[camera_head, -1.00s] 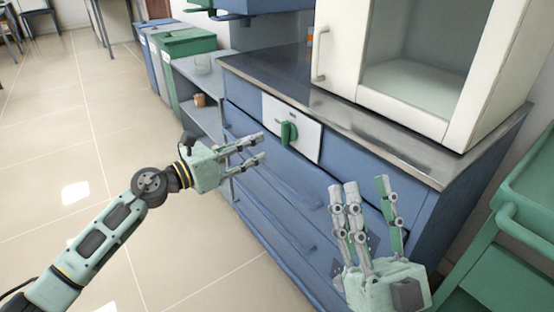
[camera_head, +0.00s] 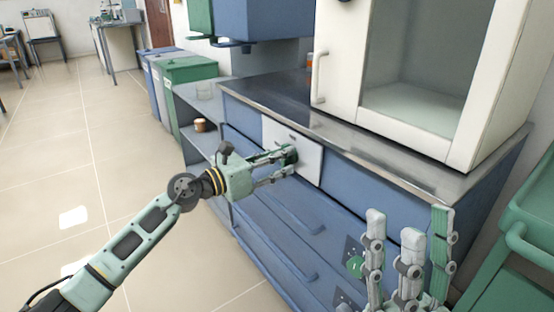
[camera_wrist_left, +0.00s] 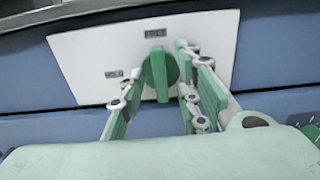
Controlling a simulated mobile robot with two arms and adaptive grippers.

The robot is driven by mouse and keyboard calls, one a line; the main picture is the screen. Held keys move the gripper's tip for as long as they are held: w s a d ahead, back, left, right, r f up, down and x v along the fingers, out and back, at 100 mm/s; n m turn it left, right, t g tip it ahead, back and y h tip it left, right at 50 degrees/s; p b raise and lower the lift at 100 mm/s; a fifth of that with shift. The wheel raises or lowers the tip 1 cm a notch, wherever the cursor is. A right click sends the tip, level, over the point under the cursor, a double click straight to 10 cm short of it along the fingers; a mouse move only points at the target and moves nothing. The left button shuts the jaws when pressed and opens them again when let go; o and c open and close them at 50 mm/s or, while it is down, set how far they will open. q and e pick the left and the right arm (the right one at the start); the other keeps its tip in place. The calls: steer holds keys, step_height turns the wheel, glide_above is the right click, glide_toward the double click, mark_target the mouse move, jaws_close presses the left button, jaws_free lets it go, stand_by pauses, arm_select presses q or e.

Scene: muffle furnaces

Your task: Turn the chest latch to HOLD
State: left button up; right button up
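The chest latch is a green knob (camera_wrist_left: 158,75) on a white plate (camera_wrist_left: 82,60) on the blue chest front. In the left wrist view its bar stands upright, in line with the FREE label (camera_wrist_left: 155,33); the HOLD label (camera_wrist_left: 127,73) is to its left. In the head view my fingers partly hide the knob (camera_head: 290,155). My left gripper (camera_head: 287,162) has its fingers on both sides of the knob, spread apart; I cannot tell whether they touch it. My right gripper (camera_head: 409,224) is open and empty at the lower right, in front of the drawers.
A white furnace cabinet (camera_head: 335,72) stands on the metal worktop (camera_head: 371,128). Drawer handles (camera_head: 296,262) stick out below the latch. A green cart (camera_head: 525,235) is at the right. The tiled floor (camera_head: 90,185) at left is clear.

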arm_select(q)
steer(key=shift+c, duration=0.2)
jaws_close()
